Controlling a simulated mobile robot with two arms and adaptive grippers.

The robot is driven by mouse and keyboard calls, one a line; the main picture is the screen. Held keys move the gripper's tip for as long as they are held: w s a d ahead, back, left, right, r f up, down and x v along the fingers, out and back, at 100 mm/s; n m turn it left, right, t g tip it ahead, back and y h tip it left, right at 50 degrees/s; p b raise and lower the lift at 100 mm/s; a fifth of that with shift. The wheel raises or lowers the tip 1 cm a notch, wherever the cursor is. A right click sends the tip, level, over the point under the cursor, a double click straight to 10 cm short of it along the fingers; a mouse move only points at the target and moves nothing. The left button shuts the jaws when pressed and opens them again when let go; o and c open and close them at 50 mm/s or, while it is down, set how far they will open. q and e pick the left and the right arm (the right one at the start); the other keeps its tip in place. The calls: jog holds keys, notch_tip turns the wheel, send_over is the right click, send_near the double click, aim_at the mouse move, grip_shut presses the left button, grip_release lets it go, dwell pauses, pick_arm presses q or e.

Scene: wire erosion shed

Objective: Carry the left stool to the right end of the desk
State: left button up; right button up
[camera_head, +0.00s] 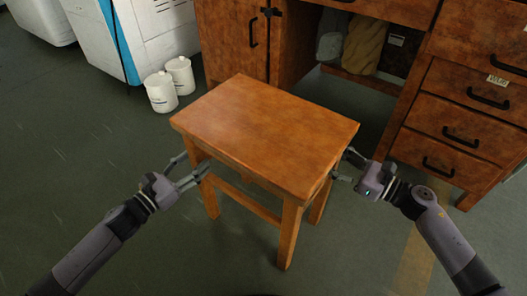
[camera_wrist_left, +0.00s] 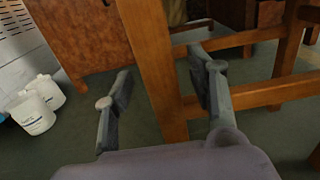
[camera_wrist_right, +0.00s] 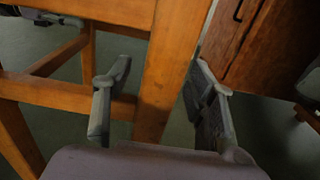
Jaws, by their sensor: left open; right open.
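A wooden stool (camera_head: 265,130) with an orange-brown top stands upright on the floor in front of the desk (camera_head: 455,120). My left gripper (camera_head: 190,170) is open at the stool's left side; in the left wrist view a stool leg (camera_wrist_left: 155,70) rises between its spread fingers (camera_wrist_left: 160,95). My right gripper (camera_head: 342,167) is open at the stool's right side. In the right wrist view another stool leg (camera_wrist_right: 163,75) stands between its fingers (camera_wrist_right: 160,90). No second stool shows clearly in the head view.
Two white tubs (camera_head: 170,85) stand on the floor left of the desk, beside a white and blue machine (camera_head: 130,35). Sacks (camera_head: 352,40) sit in the desk's knee space. Drawers (camera_head: 455,130) are at the right. The floor left of the stool is clear.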

pick_arm(q)
jog(key=shift+x, duration=0.8)
pick_arm(e)
jog(key=shift+w+a, duration=0.45)
jog(key=shift+a, duration=0.15)
pick_arm(q)
grip_shut()
pick_arm(e)
grip_shut()
pick_arm(q)
jog(key=shift+r, duration=0.4)
pick_arm(e)
jog(key=shift+r, duration=0.35)
